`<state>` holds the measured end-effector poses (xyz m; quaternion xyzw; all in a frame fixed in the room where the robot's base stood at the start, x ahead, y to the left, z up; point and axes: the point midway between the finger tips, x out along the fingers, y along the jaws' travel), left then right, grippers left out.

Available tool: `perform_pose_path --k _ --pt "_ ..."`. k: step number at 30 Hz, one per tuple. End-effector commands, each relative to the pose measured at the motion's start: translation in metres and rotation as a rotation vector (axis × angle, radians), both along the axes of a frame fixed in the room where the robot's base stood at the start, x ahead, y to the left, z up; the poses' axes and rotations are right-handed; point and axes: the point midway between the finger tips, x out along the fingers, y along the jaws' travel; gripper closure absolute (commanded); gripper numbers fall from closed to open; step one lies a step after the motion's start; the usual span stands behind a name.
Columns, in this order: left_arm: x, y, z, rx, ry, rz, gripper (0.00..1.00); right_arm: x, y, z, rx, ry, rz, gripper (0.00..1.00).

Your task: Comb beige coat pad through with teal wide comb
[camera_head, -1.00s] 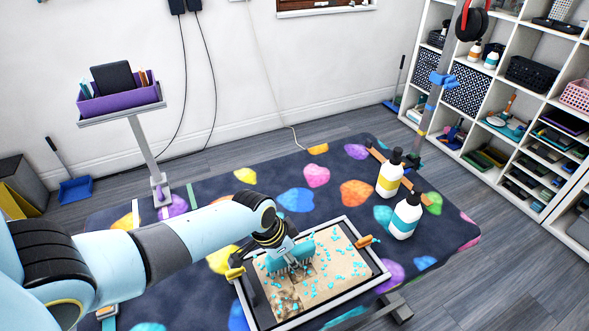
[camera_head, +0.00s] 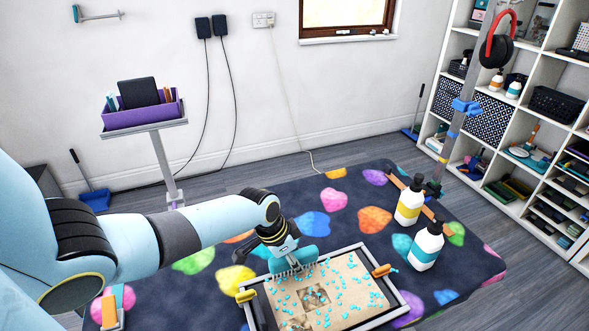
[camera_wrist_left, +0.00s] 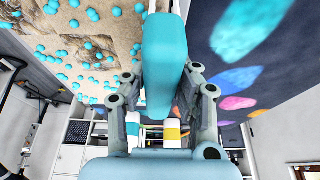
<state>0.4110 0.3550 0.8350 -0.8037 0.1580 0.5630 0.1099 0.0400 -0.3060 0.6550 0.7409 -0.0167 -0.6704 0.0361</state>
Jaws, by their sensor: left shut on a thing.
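The beige coat pad (camera_head: 345,285) lies in a grey-framed tray (camera_head: 396,308) on the dark patterned mat. Many small teal bits dot its surface, and darker matted patches (camera_head: 314,296) show near its middle and front. My left gripper (camera_head: 288,250) is shut on the teal wide comb (camera_head: 306,256), at the far left edge of the pad. The comb's teeth point down toward the pad; I cannot tell if they touch it. In the left wrist view the comb (camera_wrist_left: 164,60) stands between the fingers, with the pad (camera_wrist_left: 70,40) beside it. My right gripper is not in view.
Two pump bottles, yellow-labelled (camera_head: 409,202) and teal-labelled (camera_head: 426,246), stand right of the tray. A grey post (camera_head: 462,110) rises behind the bottles. A purple caddy (camera_head: 142,116) is on a stand at left. Shelves line the right wall.

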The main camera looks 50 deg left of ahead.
Motion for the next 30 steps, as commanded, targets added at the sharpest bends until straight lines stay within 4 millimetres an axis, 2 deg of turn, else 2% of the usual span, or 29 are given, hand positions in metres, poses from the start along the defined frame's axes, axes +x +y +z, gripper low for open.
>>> perform_pose_path --k 12,24,30 --pt "-0.003 -0.004 0.000 -0.003 0.004 0.001 1.00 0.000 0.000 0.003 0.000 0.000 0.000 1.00" --pt "-0.026 -0.061 0.001 -0.005 0.005 0.001 1.00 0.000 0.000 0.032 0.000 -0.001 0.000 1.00" --pt "-0.033 -0.077 -0.001 -0.002 0.004 0.001 1.00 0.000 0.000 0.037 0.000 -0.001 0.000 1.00"
